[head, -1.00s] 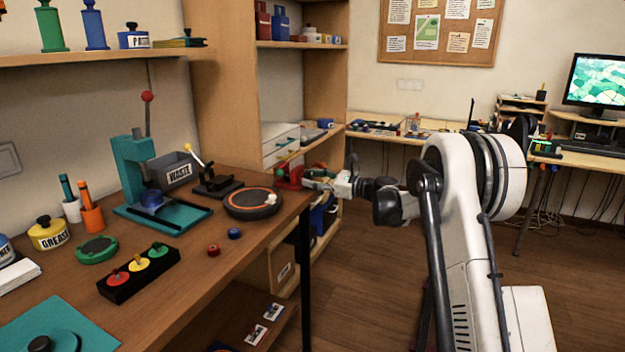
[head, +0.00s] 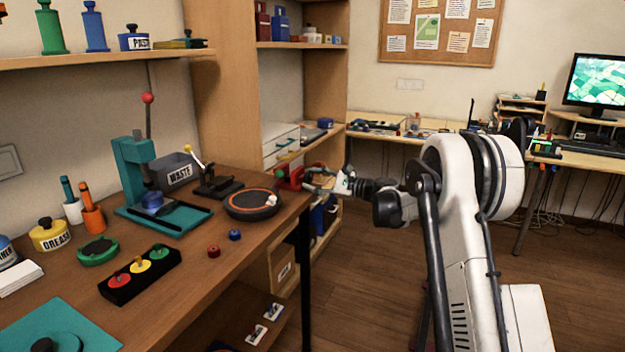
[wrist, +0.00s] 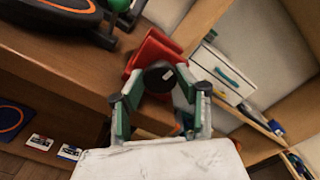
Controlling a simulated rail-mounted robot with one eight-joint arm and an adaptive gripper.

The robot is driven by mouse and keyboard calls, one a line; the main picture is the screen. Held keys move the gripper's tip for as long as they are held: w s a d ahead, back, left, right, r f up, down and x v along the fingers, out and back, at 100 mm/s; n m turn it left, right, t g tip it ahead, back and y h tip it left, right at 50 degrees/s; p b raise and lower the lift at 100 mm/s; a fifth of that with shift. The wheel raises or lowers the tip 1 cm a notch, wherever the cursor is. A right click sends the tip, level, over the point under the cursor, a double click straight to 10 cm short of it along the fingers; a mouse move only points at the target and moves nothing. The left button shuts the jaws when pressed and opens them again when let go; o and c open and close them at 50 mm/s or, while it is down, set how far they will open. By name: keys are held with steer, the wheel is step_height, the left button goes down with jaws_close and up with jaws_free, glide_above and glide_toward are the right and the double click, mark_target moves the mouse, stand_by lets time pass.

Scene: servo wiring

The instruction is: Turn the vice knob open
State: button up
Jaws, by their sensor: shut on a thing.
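The red vice (head: 290,178) is at the far right corner of the wooden workbench. In the wrist view its red body (wrist: 152,50) stands just ahead of my gripper. A dark round knob (wrist: 160,76) with a small light mark faces the wrist camera. My gripper (wrist: 160,84) has its two green-padded fingers shut on this knob, one on each side. In the head view my gripper (head: 313,181) reaches the vice from the right, and the knob is too small to make out.
A round black turntable with an orange ring (head: 252,203) sits left of the vice. A black stand with a yellow-tipped lever (head: 215,184) is behind it. A drawer unit (wrist: 223,77) stands beyond the bench. Open floor lies to the right.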

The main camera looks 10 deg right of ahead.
steer(key=shift+n, duration=1)
steer(key=o, duration=1.1)
